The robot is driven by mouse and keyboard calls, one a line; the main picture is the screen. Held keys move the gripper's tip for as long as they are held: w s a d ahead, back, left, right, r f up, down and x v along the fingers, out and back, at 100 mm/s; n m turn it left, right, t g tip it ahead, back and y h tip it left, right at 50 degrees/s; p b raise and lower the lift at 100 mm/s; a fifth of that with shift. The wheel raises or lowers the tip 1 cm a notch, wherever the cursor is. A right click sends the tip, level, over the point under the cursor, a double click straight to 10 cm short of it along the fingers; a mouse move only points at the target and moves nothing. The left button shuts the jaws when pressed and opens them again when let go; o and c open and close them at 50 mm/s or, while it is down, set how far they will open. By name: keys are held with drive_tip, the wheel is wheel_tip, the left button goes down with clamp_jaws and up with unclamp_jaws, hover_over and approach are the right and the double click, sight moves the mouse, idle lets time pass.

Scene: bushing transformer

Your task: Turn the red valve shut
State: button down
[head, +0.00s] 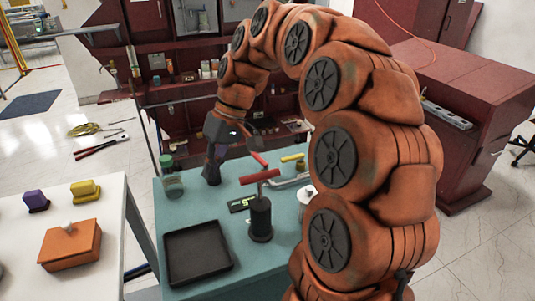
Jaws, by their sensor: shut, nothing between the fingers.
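A red lever-like handle (259,159), which looks like the red valve, shows at the back of the teal table, by a pale pipe (290,181). A second red part, a T-shaped handle (260,176), tops a black cylinder (261,219) standing upright nearer the front. I cannot tell for sure which red part is the valve. My gripper (212,176) points down over the table, left of both red handles and apart from them. It is shut and empty. Its fingertips are dark and small in this view.
A yellow handle (292,157) is right of the red lever. A black tray (197,252) lies at the table's front left. A green-lidded jar (171,178) stands left of my gripper. A white table (30,245) holds an orange box (71,245).

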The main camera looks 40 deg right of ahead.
drive_tip(key=w+d+t+y, duration=0.1)
drive_tip(key=w+d, duration=0.5)
drive_tip(key=d, duration=0.1)
drive_tip(key=t+b, duration=0.2)
drive_tip(key=t, duration=0.1)
hover_over(260, 160)
drive_tip(key=s+d, duration=0.2)
wheel_tip(260, 160, down, 3)
drive_tip(key=d+f+m, duration=0.1)
drive_tip(key=d+f, duration=0.2)
drive_tip(key=d, duration=0.7)
drive_tip(key=shift+t, duration=0.4)
drive_tip(key=x, duration=0.6)
drive_tip(key=b+x, duration=0.1)
drive_tip(key=x, duration=0.1)
drive_tip(key=shift+s+a+f, duration=0.1)
drive_tip(key=shift+s+f, duration=0.05)
drive_tip(key=shift+f, duration=0.35)
drive_tip(key=shift+a+f, duration=0.15)
drive_tip(key=shift+a, duration=0.1)
drive_tip(key=shift+a+p, duration=0.3)
drive_tip(key=shift+a, duration=1.5)
drive_tip(key=shift+f, duration=0.1)
drive_tip(key=shift+w+a+b, duration=0.1)
drive_tip(key=shift+w+b, duration=0.15)
drive_tip(key=shift+b, duration=0.05)
